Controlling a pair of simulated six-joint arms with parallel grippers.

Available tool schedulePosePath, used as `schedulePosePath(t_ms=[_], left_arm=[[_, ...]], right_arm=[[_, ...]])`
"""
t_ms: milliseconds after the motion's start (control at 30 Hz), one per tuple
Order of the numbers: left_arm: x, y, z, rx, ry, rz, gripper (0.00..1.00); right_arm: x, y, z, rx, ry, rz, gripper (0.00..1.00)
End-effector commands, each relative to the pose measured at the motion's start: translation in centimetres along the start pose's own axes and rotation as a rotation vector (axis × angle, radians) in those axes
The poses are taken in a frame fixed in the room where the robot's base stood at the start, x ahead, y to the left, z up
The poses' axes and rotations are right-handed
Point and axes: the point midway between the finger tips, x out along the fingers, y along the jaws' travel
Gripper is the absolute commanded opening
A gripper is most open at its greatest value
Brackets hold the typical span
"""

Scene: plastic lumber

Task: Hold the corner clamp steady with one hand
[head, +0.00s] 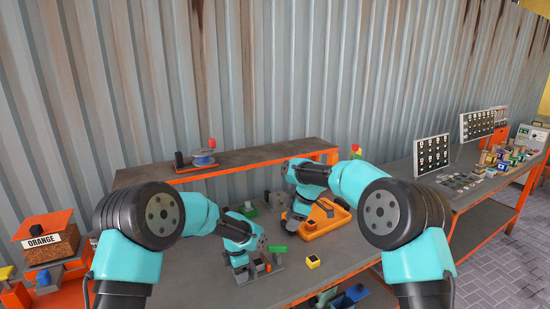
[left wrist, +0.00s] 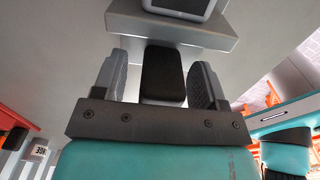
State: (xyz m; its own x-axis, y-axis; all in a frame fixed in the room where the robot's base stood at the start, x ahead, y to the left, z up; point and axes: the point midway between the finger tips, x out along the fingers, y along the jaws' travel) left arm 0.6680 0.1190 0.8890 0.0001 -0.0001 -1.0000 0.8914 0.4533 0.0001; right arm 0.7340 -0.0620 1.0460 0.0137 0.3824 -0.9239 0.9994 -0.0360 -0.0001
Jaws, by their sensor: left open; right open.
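A grey fixture with a black block, which looks like the corner clamp (head: 262,268), sits on the grey bench below my left gripper (head: 243,268). In the left wrist view, my left gripper (left wrist: 160,82) is open, with its two grey fingers on either side of the black block (left wrist: 162,72). Gaps show between the block and both fingers. A grey plate (left wrist: 170,32) lies beyond the fingertips. My right gripper (head: 294,217) is near the left end of an orange tool-like piece (head: 322,219). Its fingers are small and partly hidden by my own arm.
A green block (head: 277,249) and a yellow block with a dark top (head: 313,261) lie right of the left gripper. A raised shelf (head: 240,157) runs along the back. Bare bench lies right of the yellow block.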

Motion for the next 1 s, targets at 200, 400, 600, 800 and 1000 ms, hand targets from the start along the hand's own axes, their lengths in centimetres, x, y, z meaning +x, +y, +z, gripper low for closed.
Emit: schedulePosePath(t_ms=[200, 400, 600, 800, 1000], left_arm=[[-0.3, 0.0, 0.0, 0.0, -0.001, 0.001, 0.66], [-2.3, 0.0, 0.0, 0.001, -0.002, 0.002, 0.66], [-6.0, 0.1, 0.1, 0.0, -0.003, 0.004, 0.66], [-9.6, 0.0, 0.0, -0.001, -0.003, 0.002, 0.66], [-11.7, 0.0, 0.0, 0.0, -0.001, 0.001, 0.66]], right_arm=[[0.0, 0.0, 0.0, 0.0, 0.0, 0.0, 0.45], [0.0, 0.0, 0.0, 0.0, 0.0, 0.0, 0.45], [0.0, 0.0, 0.0, 0.0, 0.0, 0.0, 0.45], [0.0, 0.0, 0.0, 0.0, 0.0, 0.0, 0.45], [0.0, 0.0, 0.0, 0.0, 0.0, 0.0, 0.45]])
